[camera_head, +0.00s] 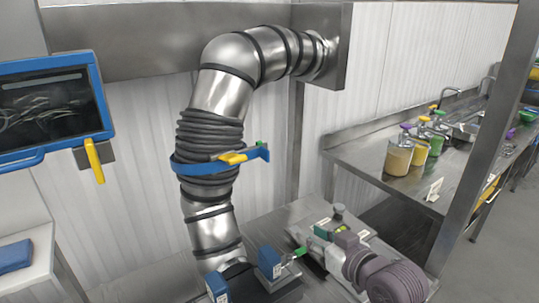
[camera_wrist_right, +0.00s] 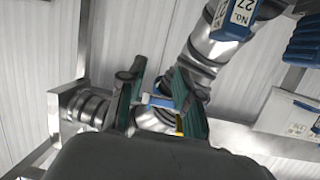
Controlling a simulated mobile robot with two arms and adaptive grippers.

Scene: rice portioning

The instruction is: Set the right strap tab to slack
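A blue strap (camera_head: 200,165) goes around the black ribbed section of the steel duct, with a yellow tab (camera_head: 233,157) at its front. The strap's blue end (camera_head: 263,151) sticks out to the right. My right gripper (camera_head: 310,241) is below and right of the strap in the head view, apart from it. In the right wrist view its two green-padded fingers (camera_wrist_right: 159,70) stand apart. A blue piece (camera_wrist_right: 157,100), seemingly the strap, shows through the gap, with a bit of yellow (camera_wrist_right: 180,124) beside it. My left gripper is not in view.
The steel duct (camera_head: 222,90) bends into the wall. Blue blocks (camera_head: 270,262) stand by its base. A screen with a blue frame (camera_head: 45,105) and a yellow handle (camera_head: 94,160) is at left. A steel counter with jars (camera_head: 398,155) is at right.

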